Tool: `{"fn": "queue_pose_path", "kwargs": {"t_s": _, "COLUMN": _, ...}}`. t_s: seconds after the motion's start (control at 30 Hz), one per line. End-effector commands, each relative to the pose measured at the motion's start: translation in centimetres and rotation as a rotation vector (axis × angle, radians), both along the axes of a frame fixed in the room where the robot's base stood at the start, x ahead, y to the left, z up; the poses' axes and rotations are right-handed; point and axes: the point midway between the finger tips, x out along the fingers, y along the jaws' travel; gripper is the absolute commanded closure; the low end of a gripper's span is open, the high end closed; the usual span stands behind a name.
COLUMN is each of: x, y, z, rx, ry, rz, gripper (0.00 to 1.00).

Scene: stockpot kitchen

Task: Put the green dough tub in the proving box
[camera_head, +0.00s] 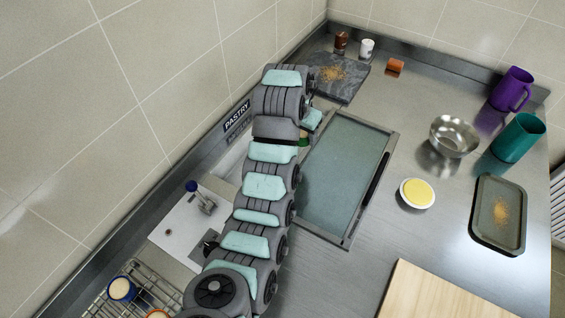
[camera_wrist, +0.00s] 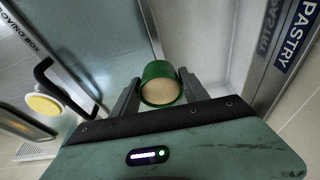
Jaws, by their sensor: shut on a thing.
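The green dough tub (camera_wrist: 158,72) is between my gripper's fingers (camera_wrist: 160,92) in the wrist view, its pale dough facing the camera. My gripper is shut on it. In the head view only a sliver of green (camera_head: 304,142) shows past my arm, and the fingers are hidden. The proving box has a framed glass lid (camera_head: 345,180) with a black handle; the lid also shows left of the tub in the wrist view (camera_wrist: 105,40). A pale recess (camera_wrist: 200,35) shows beyond and right of the tub. I cannot tell the tub's height above it.
A wire rack (camera_head: 150,290) holds a blue tub (camera_head: 121,289) and an orange-rimmed one. Right of the lid are a yellow-filled bowl (camera_head: 417,193), metal bowl (camera_head: 454,136), teal jug (camera_head: 519,137), purple jug (camera_head: 511,89) and tray (camera_head: 499,215). A dark slab (camera_head: 340,82) lies behind.

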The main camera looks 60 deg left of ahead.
Motion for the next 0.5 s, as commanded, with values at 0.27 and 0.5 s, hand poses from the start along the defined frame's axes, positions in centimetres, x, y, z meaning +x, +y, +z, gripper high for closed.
{"fn": "queue_pose_path", "kwargs": {"t_s": 0.27, "x": -7.4, "y": 7.3, "z": 0.0, "rx": 0.000, "ry": -0.001, "rz": 0.120, "gripper": 0.93}}
{"fn": "queue_pose_path", "kwargs": {"t_s": 0.5, "x": -8.4, "y": 8.0, "z": -3.3, "rx": -0.002, "ry": 0.000, "rz": 0.133, "gripper": 0.93}}
